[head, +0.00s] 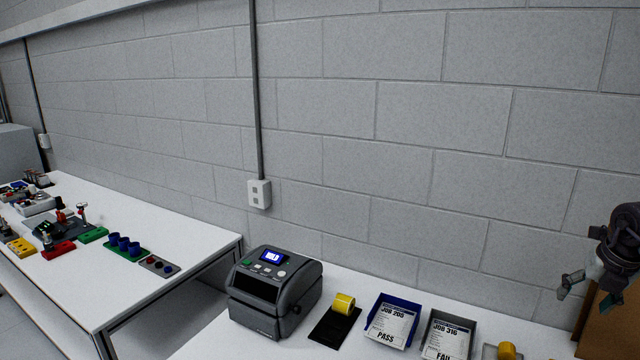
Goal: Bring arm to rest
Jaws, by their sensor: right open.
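My right gripper (585,291) is at the right edge of the head view, raised in front of the wall and a brown board. Its fingers are spread open and nothing shows between them. It is apart from the bins and the printer. My left gripper is not in the head view.
A dark label printer (275,292), a yellow roll (344,303) on a black plate, a blue PASS bin (392,321) and a grey FAIL bin (447,336) stand on the near table. A brown board (597,325) is behind my gripper. Another table (190,235) at left holds several parts.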

